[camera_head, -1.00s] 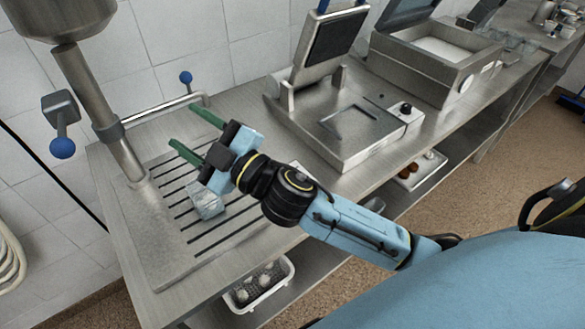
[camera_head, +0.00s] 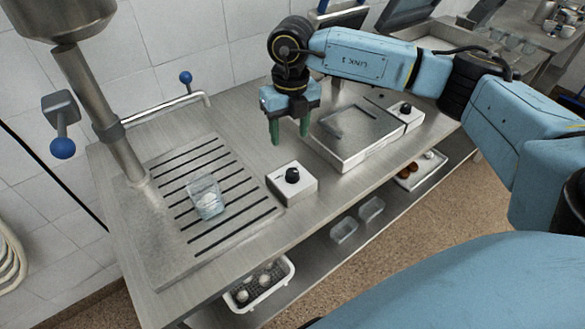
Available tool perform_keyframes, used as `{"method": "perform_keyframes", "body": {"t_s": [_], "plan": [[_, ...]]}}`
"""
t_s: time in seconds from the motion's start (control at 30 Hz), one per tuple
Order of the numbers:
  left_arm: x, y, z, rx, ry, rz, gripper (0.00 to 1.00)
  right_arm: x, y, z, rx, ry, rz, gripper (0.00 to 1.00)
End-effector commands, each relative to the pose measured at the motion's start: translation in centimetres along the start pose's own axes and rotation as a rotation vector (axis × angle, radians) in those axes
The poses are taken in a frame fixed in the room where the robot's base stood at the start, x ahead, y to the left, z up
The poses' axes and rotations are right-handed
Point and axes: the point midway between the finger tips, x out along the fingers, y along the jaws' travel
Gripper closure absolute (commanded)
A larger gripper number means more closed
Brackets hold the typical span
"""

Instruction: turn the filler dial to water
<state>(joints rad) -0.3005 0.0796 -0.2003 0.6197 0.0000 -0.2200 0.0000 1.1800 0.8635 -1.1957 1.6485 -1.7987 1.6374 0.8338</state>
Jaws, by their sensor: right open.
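The filler dial is a black knob (camera_head: 292,175) on a small white box (camera_head: 296,189) at the front of the steel counter, right of the slotted drain grate. The angle its pointer is set to is too small to read. My right gripper (camera_head: 289,140) points down with its green fingers apart and empty, above and behind the dial box, not touching it. A clear container (camera_head: 206,197) with something whitish in it stands on the grate (camera_head: 225,222). My left gripper is not in view.
A metal spout with blue-knobbed levers (camera_head: 62,148) stands at the left. A press-like appliance (camera_head: 358,140) with its own black knob (camera_head: 405,108) sits right of my gripper. A basket (camera_head: 259,287) and clear containers (camera_head: 343,230) are on the lower shelf.

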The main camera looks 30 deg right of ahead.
Motion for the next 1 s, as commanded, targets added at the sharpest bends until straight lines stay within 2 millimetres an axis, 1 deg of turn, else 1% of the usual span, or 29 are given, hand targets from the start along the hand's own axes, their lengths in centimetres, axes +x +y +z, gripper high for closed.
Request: {"method": "perform_keyframes", "body": {"t_s": [0.03,0.17,0.27,0.5,0.6,0.7,0.83,1.0], "plan": [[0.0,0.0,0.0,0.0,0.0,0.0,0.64,-0.1,-0.6,0.1,0.01,0.002,-0.021,0.48],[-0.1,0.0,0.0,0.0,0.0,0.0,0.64,1.0,-1.0,0.1,0.015,0.005,-0.035,0.48],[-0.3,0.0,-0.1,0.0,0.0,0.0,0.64,2.7,-0.9,0.0,0.014,0.007,-0.032,0.48],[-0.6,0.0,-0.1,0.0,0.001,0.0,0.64,7.9,-1.0,-0.1,0.012,0.007,-0.031,0.48],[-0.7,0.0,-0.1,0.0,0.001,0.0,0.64,9.8,-1.0,0.0,0.012,0.006,-0.029,0.48],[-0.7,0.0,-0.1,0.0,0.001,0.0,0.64,11.3,-1.1,0.0,0.012,0.004,-0.029,0.48],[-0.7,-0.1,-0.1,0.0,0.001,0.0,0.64,12.6,-1.1,0.0,0.011,0.004,-0.028,0.48],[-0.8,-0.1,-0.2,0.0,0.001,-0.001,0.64,13.1,-1.1,0.0,0.011,0.003,-0.028,0.48]]}}
